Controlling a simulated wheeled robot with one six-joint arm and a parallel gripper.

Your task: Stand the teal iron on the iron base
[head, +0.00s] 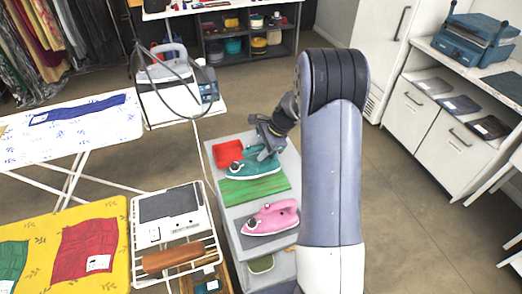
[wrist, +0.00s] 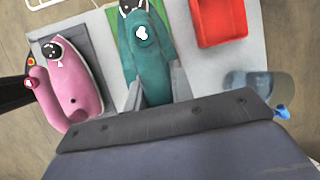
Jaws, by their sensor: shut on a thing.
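The teal iron (head: 250,166) is at the far part of the grey stand top, by a green striped cloth (head: 254,189). My gripper (head: 268,148) is above it and shut on its upper part. In the wrist view the teal iron (wrist: 146,55) lies between the two fingers, its tip pointing to the upper edge. I cannot tell whether it touches the surface. A white unit with a dark grey plate (head: 170,205), left of the stand, may be the iron base; its plate is bare.
A pink iron (head: 270,217) lies on a dark grey pad nearer me, and a red tray (head: 227,153) is beside the teal iron. An ironing board (head: 70,130) and a table with a yellow cloth (head: 105,208) are left. Open floor (head: 400,200) lies right.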

